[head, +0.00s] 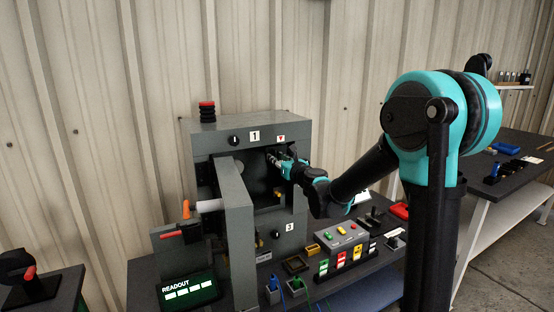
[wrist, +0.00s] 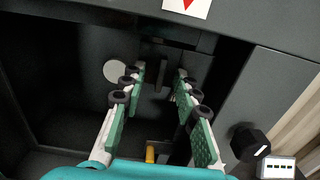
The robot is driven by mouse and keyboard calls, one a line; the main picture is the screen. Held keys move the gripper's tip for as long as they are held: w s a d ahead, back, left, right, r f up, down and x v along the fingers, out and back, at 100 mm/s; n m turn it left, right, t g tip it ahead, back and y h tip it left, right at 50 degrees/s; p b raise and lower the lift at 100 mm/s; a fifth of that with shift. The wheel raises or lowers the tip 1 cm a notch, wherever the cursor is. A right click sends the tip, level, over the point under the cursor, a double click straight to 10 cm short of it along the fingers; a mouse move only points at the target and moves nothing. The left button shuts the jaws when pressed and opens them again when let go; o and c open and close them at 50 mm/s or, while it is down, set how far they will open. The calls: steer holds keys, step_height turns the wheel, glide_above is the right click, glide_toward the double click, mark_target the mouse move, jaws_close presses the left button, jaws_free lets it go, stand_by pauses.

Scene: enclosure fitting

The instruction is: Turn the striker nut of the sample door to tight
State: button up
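My gripper (head: 276,157) reaches into the open upper compartment of the grey enclosure (head: 215,140), just below a red triangle mark. In the wrist view my gripper (wrist: 160,82) is open, its two green-padded fingers apart with nothing held between them. A dark upright part (wrist: 162,75) shows beyond the fingertips; I cannot tell what it is. A black hexagonal nut (wrist: 250,143) with a white line sits on the frame right of the fingers, apart from them, beside a white label with tick marks (wrist: 276,168). The sample door (head: 240,235) appears swung open toward the camera.
A red-capped stack (head: 207,111) stands on the enclosure. A readout screen (head: 188,293), a button box (head: 340,236) and several small bins crowd the bench around it. Inside, a pale disc (wrist: 117,71) is left of the fingers and a yellow part (wrist: 151,153) lies below.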

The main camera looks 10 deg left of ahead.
steer(key=v, duration=1.2)
steer(key=s+d+f+n+g+h, duration=0.2)
steer(key=s+d+f+n+g, duration=0.15)
steer(key=s+f+n, duration=0.55)
steer(key=s+d+f+n+g+h, duration=0.1)
steer(key=s+d+f+n+g, duration=0.2)
steer(key=s+d+f+n, duration=0.55)
steer(key=s+d+f+n+g+h, duration=0.4)
steer(key=s+d+f+n+h, duration=0.3)
steer(key=s+d+f+n, duration=0.2)
steer(key=d+n, duration=0.2)
steer(key=n, duration=0.1)
steer(key=shift+s+d, duration=0.2)
steer(key=shift+s, duration=0.2)
steer(key=shift+f, duration=0.15)
